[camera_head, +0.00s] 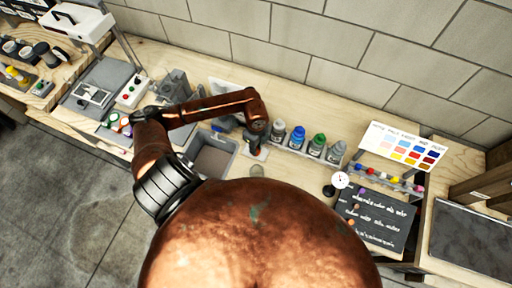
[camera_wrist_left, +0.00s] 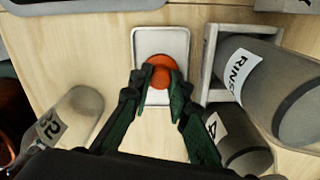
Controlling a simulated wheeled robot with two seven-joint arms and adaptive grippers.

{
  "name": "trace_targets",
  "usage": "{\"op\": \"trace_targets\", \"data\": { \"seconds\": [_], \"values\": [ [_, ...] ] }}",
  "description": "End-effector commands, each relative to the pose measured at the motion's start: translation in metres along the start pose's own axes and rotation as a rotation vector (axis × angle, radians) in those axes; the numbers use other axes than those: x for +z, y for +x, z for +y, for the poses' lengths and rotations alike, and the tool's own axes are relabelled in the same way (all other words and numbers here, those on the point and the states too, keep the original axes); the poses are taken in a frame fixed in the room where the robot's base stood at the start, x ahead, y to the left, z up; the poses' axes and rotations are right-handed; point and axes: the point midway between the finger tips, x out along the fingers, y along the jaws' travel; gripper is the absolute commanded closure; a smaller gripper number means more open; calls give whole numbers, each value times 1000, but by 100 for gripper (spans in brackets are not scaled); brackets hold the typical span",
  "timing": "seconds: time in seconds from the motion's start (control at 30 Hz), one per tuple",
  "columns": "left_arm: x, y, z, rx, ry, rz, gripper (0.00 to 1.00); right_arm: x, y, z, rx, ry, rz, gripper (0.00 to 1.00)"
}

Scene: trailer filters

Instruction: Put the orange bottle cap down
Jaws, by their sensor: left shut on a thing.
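The orange bottle cap (camera_wrist_left: 161,72) is round and sits between the fingertips of my left gripper (camera_wrist_left: 160,88) in the left wrist view. The gripper is shut on it. Behind the cap is a small pale grey tray (camera_wrist_left: 146,40) with a raised rim, on the wooden bench. The cap overlaps the tray in this view; I cannot tell whether it touches it. In the head view my left gripper (camera_head: 254,141) points down at the bench, left of the bottle row, and the cap cannot be made out. My right gripper is not in view.
A grey bottle labelled RINSE (camera_wrist_left: 262,78) stands in a holder right of the tray. Another bottle (camera_wrist_left: 75,115) is at left. In the head view, a row of paint bottles (camera_head: 297,137), a grey bin (camera_head: 213,160) and a black board (camera_head: 374,222) surround the spot.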

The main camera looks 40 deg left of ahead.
Motion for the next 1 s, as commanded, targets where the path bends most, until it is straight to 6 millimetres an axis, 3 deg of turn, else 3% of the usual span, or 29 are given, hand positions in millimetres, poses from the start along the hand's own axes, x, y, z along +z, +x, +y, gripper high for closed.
{"op": "trace_targets", "data": {
  "seconds": [0.27, 0.63, 0.77, 1.0],
  "values": [
    [0, 1, 0, 1, 0, 0, 66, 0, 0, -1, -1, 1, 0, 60],
    [0, -4, 0, 0, 0, 0, 66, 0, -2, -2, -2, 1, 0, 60],
    [0, -21, -1, -4, 1, -1, 66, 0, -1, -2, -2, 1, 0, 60],
    [0, -72, -1, -4, 1, -1, 66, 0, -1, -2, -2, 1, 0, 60]
  ]
}}
